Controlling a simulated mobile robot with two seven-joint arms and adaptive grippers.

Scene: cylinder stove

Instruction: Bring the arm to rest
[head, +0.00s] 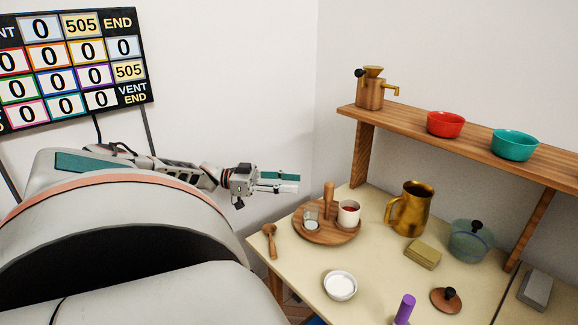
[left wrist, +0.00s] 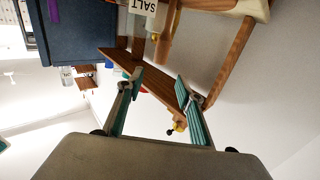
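My left arm comes in from the left in the head view, stretched out level in front of the white wall. Its gripper (head: 280,182) is in free air, left of the table and above its top. In the left wrist view the two teal-padded fingers (left wrist: 160,82) stand apart with nothing between them, so the gripper is open and empty. My right gripper shows in neither view.
The cream table (head: 375,265) holds a round wooden tray (head: 325,234), a brass pitcher (head: 410,208), a white bowl (head: 340,285) and a purple cylinder (head: 404,309). A wooden shelf (head: 475,143) carries red (head: 446,124) and teal (head: 515,145) bowls. A scoreboard (head: 70,65) hangs left.

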